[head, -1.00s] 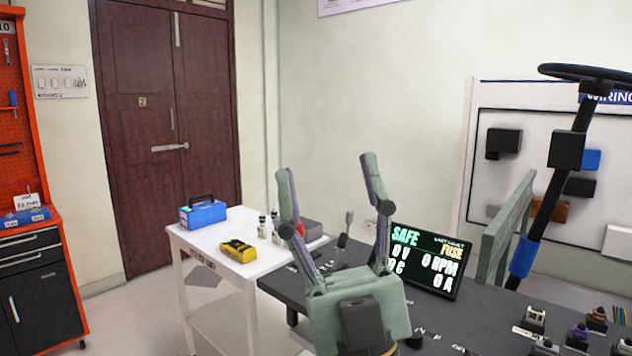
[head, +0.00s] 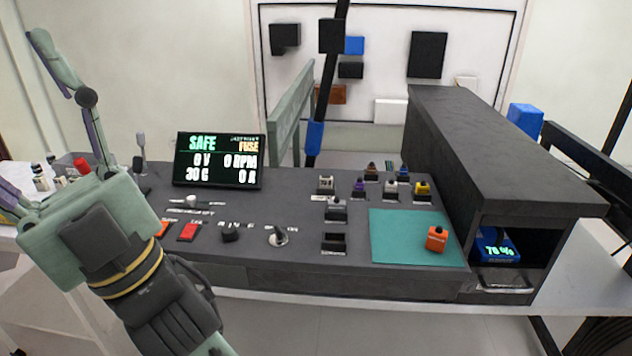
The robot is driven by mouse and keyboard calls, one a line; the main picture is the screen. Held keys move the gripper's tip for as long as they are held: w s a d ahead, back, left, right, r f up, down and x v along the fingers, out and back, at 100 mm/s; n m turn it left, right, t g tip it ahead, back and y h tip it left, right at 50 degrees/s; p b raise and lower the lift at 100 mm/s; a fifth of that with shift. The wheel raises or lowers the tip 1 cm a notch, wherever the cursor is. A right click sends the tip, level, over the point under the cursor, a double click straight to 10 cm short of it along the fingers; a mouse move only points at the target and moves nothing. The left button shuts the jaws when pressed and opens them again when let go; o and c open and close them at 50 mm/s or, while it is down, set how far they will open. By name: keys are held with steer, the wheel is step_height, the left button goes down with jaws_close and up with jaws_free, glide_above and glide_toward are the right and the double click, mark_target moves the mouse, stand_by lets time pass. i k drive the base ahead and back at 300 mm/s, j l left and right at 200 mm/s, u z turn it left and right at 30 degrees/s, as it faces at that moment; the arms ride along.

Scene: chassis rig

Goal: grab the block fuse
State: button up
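An orange block (head: 437,238) sits on the teal mat (head: 390,240) at the right of the dark console top. Several small blocks with coloured tops stand in labelled holders behind and left of the mat, among them a yellow one (head: 423,188), a purple one (head: 358,188) and a white one (head: 390,187). No label readable here tells which one is the block fuse. My gripper (head: 40,140) is at the far left, well away from these blocks. Its fingers are spread wide, with nothing seen between them; one finger is cut off by the frame edge.
A display (head: 219,160) reading SAFE and FUSE stands at the back left of the console. A dark housing (head: 500,140) rises right of the mat, with a blue unit (head: 497,247) in its opening. Switches and a knob (head: 278,236) line the front. A steering column stands behind.

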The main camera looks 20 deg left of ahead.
mark_target(325, 180)
steer(key=j+z, duration=0.1)
steer(key=j, duration=0.35)
steer(key=k+j+z, duration=0.1)
steer(key=j, duration=0.35)
steer(key=k+j+z, duration=0.1)
steer(key=j, duration=0.3)
steer(key=k+j+z, duration=0.1)
steer(key=j, duration=0.35)
steer(key=k+j+z, duration=0.1)
steer(key=j, duration=0.3)
steer(key=k+j+z, duration=0.1)
steer(key=j, duration=0.3)
steer(key=i+j, duration=0.3)
steer(key=j, duration=0.2)
